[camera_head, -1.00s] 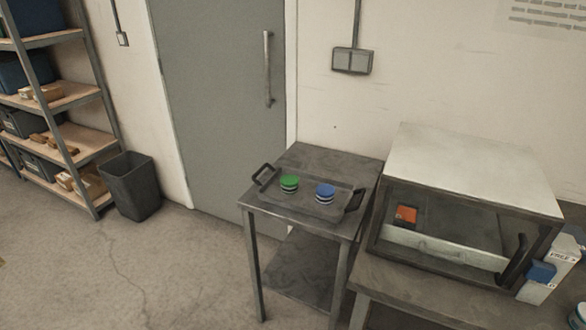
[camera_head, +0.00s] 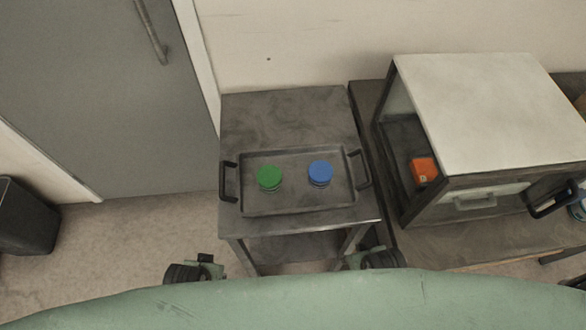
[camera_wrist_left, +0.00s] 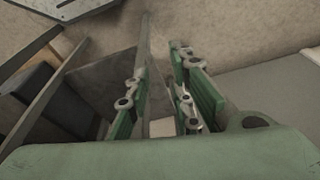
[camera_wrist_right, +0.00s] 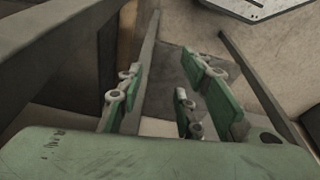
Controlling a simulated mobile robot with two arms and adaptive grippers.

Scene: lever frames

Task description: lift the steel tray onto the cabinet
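The steel tray (camera_head: 293,203) lies flat on a small grey metal table, with a black handle at its left end (camera_head: 229,181) and another at its right end (camera_head: 359,168). A green-topped item (camera_head: 269,178) and a blue-topped item (camera_head: 320,173) stand on it. The cabinet (camera_head: 470,105), with a pale flat top, is to the right of the tray. My left gripper (camera_wrist_left: 165,95) is open and empty, below and in front of the table in the head view. My right gripper (camera_wrist_right: 170,90) is open and empty, near the table's front right. Neither touches the tray.
The small table (camera_head: 290,115) has bare room behind the tray. The cabinet stands on a bench (camera_head: 440,247) close beside it. An orange item (camera_head: 424,171) sits inside the cabinet. A black bin (camera_head: 25,215) is at far left, by a grey door (camera_head: 100,90).

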